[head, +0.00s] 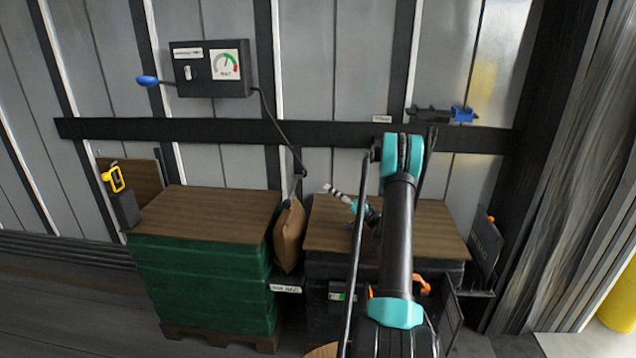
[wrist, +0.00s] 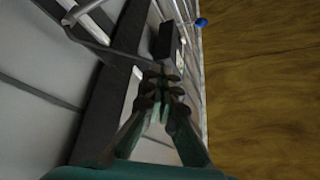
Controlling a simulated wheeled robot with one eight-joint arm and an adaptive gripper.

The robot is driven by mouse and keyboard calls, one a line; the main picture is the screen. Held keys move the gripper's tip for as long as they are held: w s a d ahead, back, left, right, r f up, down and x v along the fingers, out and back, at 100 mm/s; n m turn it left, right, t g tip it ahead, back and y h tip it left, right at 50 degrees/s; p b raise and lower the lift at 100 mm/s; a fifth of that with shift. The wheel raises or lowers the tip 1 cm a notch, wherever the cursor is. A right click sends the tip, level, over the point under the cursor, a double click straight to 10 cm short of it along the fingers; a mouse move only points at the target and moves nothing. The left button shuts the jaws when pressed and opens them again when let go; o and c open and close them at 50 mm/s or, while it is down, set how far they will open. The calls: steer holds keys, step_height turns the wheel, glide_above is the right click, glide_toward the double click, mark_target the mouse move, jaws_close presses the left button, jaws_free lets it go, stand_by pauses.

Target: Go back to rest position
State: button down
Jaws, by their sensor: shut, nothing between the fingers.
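My gripper (wrist: 160,88) is shut in the wrist view, with its dark fingers together and nothing held between them. In the head view, the teal and dark end of my arm shows just left of the forearm, above the right wooden top (head: 440,226); it is too small to make out the fingers clearly. My arm rises in front of the right stack and hides part of it. In the wrist view the fingers point along the wall, beside a brown wooden surface (wrist: 260,110).
A control box with a gauge (head: 212,69) and a blue-tipped lever (head: 147,81) hangs on the wall above a dark rail (head: 180,129). A cable runs down from it. Open floor lies at left.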

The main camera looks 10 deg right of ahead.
steer(key=s+a+r+g+h, duration=0.3)
steer(key=s+a+g, duration=0.1)
steer(key=a, duration=0.6)
steer(key=s+a+m+g+h, duration=0.1)
steer(key=s+a+g+h, duration=0.15)
steer(key=s, duration=0.25)
steer(key=s+a+g+h, duration=0.1)
steer(key=s+a+h, duration=0.15)
steer(key=s, duration=0.25)
steer(key=s+d+f+h, duration=0.2)
steer(key=s+h, duration=0.1)
steer(key=s, duration=0.6)
steer(key=s+d+f+m+g+h, duration=0.1)
steer(key=s+d+f+h, duration=0.1)
steer(key=s, duration=0.8)
steer(key=s+d+f+g+h, duration=0.1)
steer(key=s+d+h, duration=0.3)
steer(key=s, duration=0.5)
steer(key=shift+s+f+m+h, duration=0.3)
steer(key=shift+f+h, duration=0.3)
steer(key=shift+f, duration=0.3)
steer(key=c, duration=2.3)
jaws_free()
